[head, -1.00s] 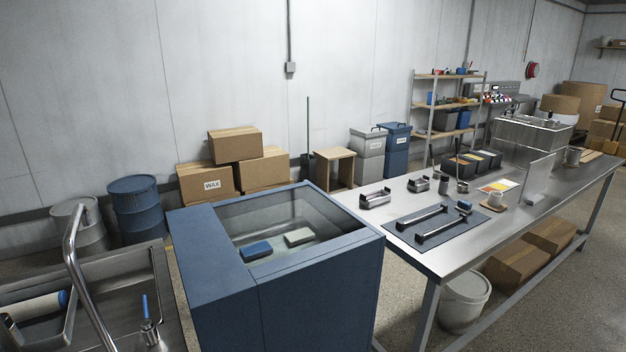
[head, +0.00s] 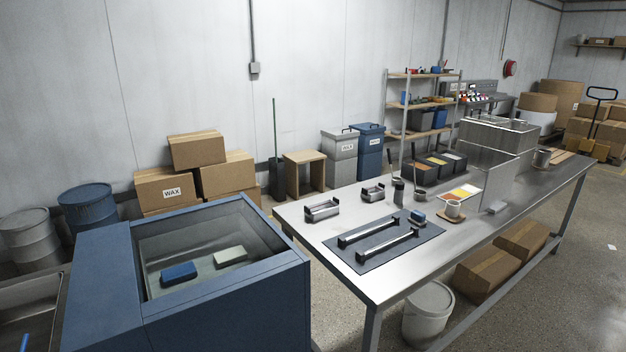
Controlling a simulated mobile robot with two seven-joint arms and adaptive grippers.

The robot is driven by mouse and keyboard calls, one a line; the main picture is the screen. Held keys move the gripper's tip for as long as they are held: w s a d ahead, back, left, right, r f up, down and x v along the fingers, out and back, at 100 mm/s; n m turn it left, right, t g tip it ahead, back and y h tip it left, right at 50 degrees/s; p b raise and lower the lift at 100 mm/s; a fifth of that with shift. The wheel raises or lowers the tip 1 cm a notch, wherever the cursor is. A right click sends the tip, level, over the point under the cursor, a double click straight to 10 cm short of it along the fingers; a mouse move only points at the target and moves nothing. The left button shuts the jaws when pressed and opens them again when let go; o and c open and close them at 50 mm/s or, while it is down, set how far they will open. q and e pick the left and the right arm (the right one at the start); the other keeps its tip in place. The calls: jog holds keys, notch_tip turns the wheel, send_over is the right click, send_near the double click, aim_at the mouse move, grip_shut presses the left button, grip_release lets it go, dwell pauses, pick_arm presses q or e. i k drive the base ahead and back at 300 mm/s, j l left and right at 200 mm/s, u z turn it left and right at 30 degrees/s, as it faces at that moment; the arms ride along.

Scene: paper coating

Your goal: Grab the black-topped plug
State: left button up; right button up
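I cannot make out a clearly black-topped plug in the head view. A small dark cylinder (head: 398,191) stands upright on the steel table (head: 300,217), behind the dark mat; it is too small to tell what it is. A dark cup-like piece (head: 420,195) sits just right of it. Neither of my grippers is in view.
A blue tank (head: 230,318) with a blue block (head: 179,272) and a pale block (head: 230,256) inside stands at the front left. Two dark-ended bars lie on the mat (head: 372,262). A clear upright panel (head: 497,185) stands farther right. A white bucket (head: 428,310) is under the table.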

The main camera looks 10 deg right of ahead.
aim_at(400, 186)
jog(key=i+l, duration=0.15)
jog(key=l, duration=0.3)
jog(key=i+l+z, duration=0.1)
jog(key=l, duration=0.3)
jog(key=i+l, duration=0.25)
jog(key=l, duration=0.15)
jog(key=i+l+z, duration=0.1)
jog(key=l, duration=0.35)
jog(key=i+l, duration=0.3)
jog(key=k+l+z, duration=0.05)
jog(key=l, duration=0.05)
